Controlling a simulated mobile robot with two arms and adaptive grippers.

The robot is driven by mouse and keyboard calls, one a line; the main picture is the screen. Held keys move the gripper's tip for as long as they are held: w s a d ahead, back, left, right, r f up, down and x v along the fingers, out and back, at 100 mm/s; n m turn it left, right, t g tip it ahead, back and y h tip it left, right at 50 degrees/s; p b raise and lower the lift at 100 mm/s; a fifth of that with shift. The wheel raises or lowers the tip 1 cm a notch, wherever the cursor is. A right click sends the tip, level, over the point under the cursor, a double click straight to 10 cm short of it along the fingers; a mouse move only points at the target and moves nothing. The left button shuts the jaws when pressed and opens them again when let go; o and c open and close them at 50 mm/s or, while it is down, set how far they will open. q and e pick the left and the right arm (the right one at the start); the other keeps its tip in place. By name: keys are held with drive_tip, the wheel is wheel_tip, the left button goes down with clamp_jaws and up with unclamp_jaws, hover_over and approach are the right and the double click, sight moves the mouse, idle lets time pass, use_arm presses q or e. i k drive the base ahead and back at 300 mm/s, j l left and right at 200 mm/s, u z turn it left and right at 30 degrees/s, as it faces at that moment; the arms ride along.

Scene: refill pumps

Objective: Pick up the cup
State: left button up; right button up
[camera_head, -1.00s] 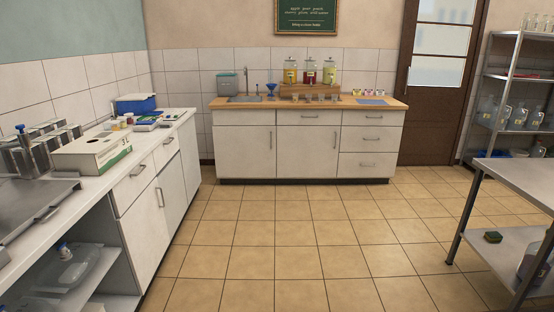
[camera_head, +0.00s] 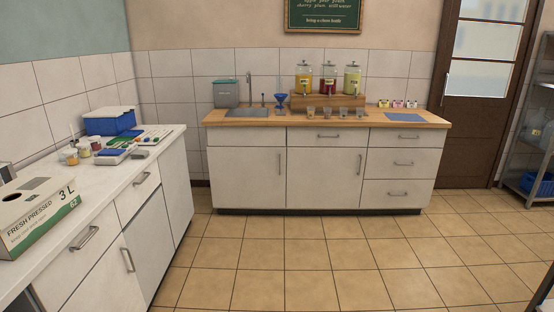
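Several small clear cups (camera_head: 326,114) stand in a row on the wooden counter (camera_head: 225,121) at the back, in front of the juice dispensers. Which one is the task's cup I cannot tell. Behind them, on a wooden stand (camera_head: 331,101), are a yellow dispenser (camera_head: 304,79), a red dispenser (camera_head: 329,79) and a yellow-green dispenser (camera_head: 352,79). A few small tubs (camera_head: 70,156) sit on the left white counter. Neither of my grippers shows in the head view.
A "Fresh pressed" box (camera_head: 40,217) and a blue bin (camera_head: 110,122) stand on the left counter (camera_head: 170,133). A sink (camera_head: 247,113), blue funnel (camera_head: 281,101) and blue mat (camera_head: 404,117) are on the back counter. A metal shelf (camera_head: 525,190) stands right. The tiled floor ahead is clear.

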sight(327, 110)
drive_tip(key=i, duration=0.95)
drive_tip(key=i+z, duration=0.1)
drive_tip(key=i, duration=0.9)
drive_tip(key=i+j+z, duration=0.25)
drive_tip(key=i, duration=0.25)
drive_tip(key=i+j+z, duration=0.25)
drive_tip(key=i, duration=0.25)
drive_tip(key=i+l, duration=0.05)
drive_tip(key=l, duration=0.05)
